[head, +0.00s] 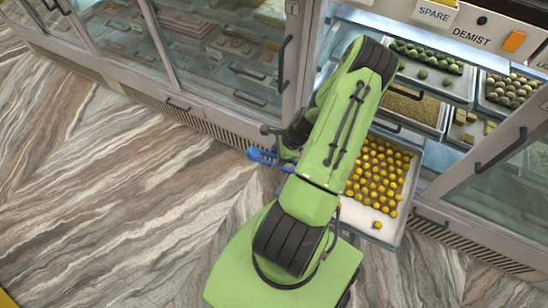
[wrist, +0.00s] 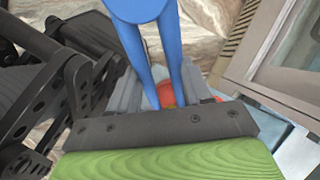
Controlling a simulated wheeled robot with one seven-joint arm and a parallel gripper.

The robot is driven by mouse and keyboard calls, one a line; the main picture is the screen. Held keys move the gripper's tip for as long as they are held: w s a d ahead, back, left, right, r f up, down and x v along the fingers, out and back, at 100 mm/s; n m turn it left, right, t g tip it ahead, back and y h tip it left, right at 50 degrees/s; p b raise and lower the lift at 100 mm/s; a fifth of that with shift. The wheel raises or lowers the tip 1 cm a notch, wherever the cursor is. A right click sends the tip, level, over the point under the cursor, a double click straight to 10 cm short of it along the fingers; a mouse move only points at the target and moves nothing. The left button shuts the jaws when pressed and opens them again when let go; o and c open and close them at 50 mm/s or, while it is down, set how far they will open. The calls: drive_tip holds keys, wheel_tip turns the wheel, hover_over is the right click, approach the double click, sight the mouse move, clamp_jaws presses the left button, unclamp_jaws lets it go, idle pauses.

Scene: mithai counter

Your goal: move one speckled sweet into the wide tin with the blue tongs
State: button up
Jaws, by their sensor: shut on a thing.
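My gripper (wrist: 162,88) is shut on the blue tongs (wrist: 140,12). In the wrist view the two blue arms of the tongs run between my grey fingers. In the head view the tongs (head: 262,155) stick out to the left of my arm, above the floor and away from the trays. Pale brownish balls in a tray at the right (head: 510,90) may be the speckled sweets; they are too small to be sure. I cannot make out the wide tin. My arm hides part of the counter.
A pulled-out tray (head: 352,213) holds many yellow balls, one loose near its front. Green balls (head: 425,62) and a tray of golden grains (head: 412,107) lie behind. Glass cabinets (head: 225,45) line the back left. The wood-patterned floor (head: 110,190) is clear at left.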

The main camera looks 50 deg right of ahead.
drive_tip(key=shift+s+r, duration=0.1)
drive_tip(key=shift+s, duration=0.05)
wheel_tip(320, 180, down, 9)
drive_tip(key=b, duration=0.8)
drive_tip(key=o, duration=0.9)
